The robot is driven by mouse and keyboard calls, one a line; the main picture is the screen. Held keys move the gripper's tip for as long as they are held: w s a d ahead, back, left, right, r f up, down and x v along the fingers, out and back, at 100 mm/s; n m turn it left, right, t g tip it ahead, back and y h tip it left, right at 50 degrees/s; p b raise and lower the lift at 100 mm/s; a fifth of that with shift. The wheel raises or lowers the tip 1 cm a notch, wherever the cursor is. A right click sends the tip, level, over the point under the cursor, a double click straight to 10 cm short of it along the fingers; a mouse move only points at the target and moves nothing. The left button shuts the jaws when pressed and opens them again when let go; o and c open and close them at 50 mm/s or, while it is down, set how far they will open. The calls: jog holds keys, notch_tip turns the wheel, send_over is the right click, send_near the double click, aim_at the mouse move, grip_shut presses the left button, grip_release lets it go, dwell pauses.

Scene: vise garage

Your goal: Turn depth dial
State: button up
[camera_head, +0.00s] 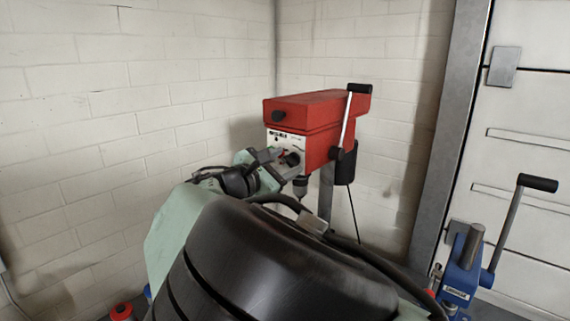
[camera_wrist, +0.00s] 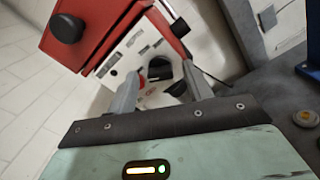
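A red drill press (camera_head: 325,108) stands in the corner, with a white front panel (camera_head: 285,141). A black dial (camera_head: 292,158) sits low on that panel; it also shows in the wrist view (camera_wrist: 177,88), beside a red button (camera_wrist: 142,80). My gripper (camera_head: 288,160) is at the panel, its fingers apart. In the wrist view my gripper (camera_wrist: 160,72) has one finger on each side of the dial area, with the dial closer to the right finger. I cannot tell whether either finger touches the dial. The dial's lower part is partly hidden.
A round black knob (camera_wrist: 67,28) sits on the red housing above the panel. A lever (camera_head: 346,120) is on the press's right side, and the chuck (camera_head: 300,187) hangs below. A blue vise-like tool (camera_head: 463,272) with a handle stands at the right. White brick walls are behind.

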jog(key=shift+a, duration=0.1)
jog(key=b+v, duration=0.7)
jog(key=v, duration=1)
jog(key=shift+s, duration=0.15)
jog(key=w+d+f+m+g+y+b, duration=0.15)
jog(key=d+f+m+g+y, duration=0.3)
jog(key=d+f+g, duration=0.9)
jog(key=s+d+f+m+y+b, duration=0.1)
jog(key=s+d+f+m+y, duration=0.1)
jog(key=s, duration=0.7)
jog(key=s+d+f+m+y+b, duration=0.1)
jog(key=s+d+f+m+y, duration=0.1)
jog(key=s+d+m, duration=0.3)
jog(key=s+d+f+m+y, duration=0.3)
jog(key=s+d, duration=0.3)
jog(key=s, duration=0.6)
jog(key=shift+s+d+f+g+b, duration=0.25)
jog(key=shift+s+f+g+b, duration=0.15)
jog(key=shift+f, duration=0.1)
